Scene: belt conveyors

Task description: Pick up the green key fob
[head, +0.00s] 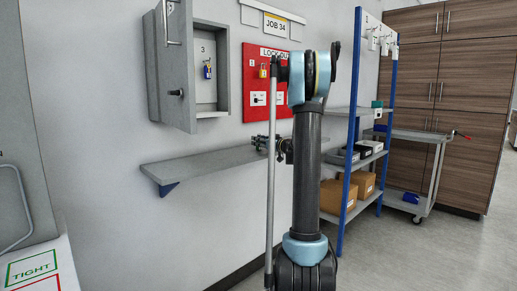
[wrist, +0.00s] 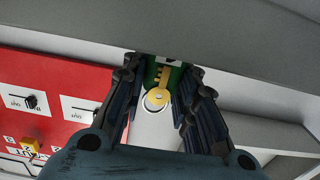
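The green key fob (wrist: 150,73) shows in the wrist view between the tips of my gripper (wrist: 162,72), close to a grey edge. A brass key (wrist: 158,97) lies in front of it and covers part of the green. The fingers stand on both sides of the fob, and their tips hide its side edges. I cannot tell whether they press on it or only straddle it. In the head view my gripper (head: 284,149) is mostly behind my arm, just above the grey wall shelf (head: 205,164). The fob cannot be made out there.
A red lockout board (head: 256,88) hangs above the shelf; it shows upside down in the wrist view (wrist: 50,90). A grey cabinet (head: 206,70) with an open door is left of it. A blue-post rack (head: 350,150) with boxes and a cart (head: 425,170) stand right.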

